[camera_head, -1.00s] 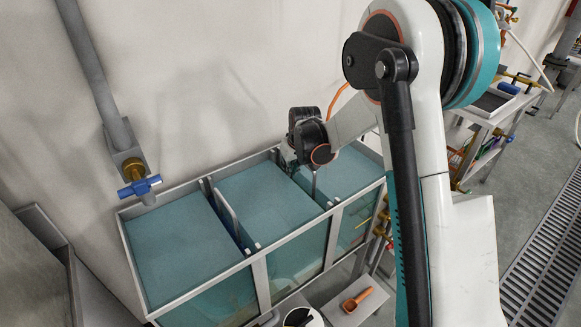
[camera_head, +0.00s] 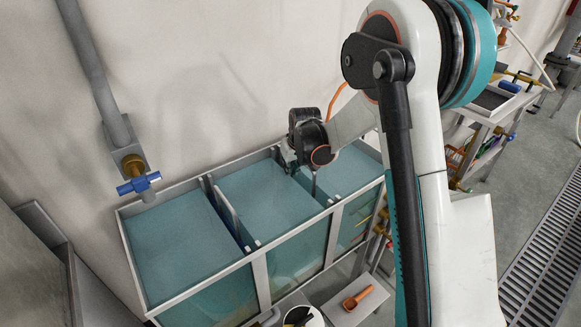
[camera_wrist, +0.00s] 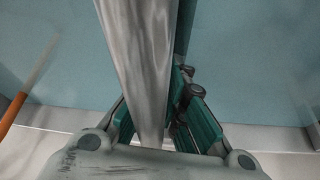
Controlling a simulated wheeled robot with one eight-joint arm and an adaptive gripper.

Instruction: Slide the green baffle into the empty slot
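The tank (camera_head: 205,284) is a long grey-framed trough of blue-green liquid, split crosswise into three compartments. A pale upright panel (camera_head: 228,214) stands at the left divider, beside a dark gap. My gripper (camera_head: 304,172) is low over the right divider, its fingertips mostly hidden by my wrist. In the wrist view my gripper's teal fingers (camera_wrist: 158,118) lie on both sides of a long grey strip (camera_wrist: 140,50), which runs up out of the picture. I cannot tell whether they touch it. A dark teal band (camera_wrist: 184,30) shows along its right side. No clearly green baffle can be made out.
A blue-handled valve (camera_head: 138,184) on a wall pipe hangs over the tank's left back corner. An orange-handled tool (camera_head: 357,297) lies on a small shelf in front. In the wrist view an orange stick (camera_wrist: 14,112) is at the left. The wall is close behind.

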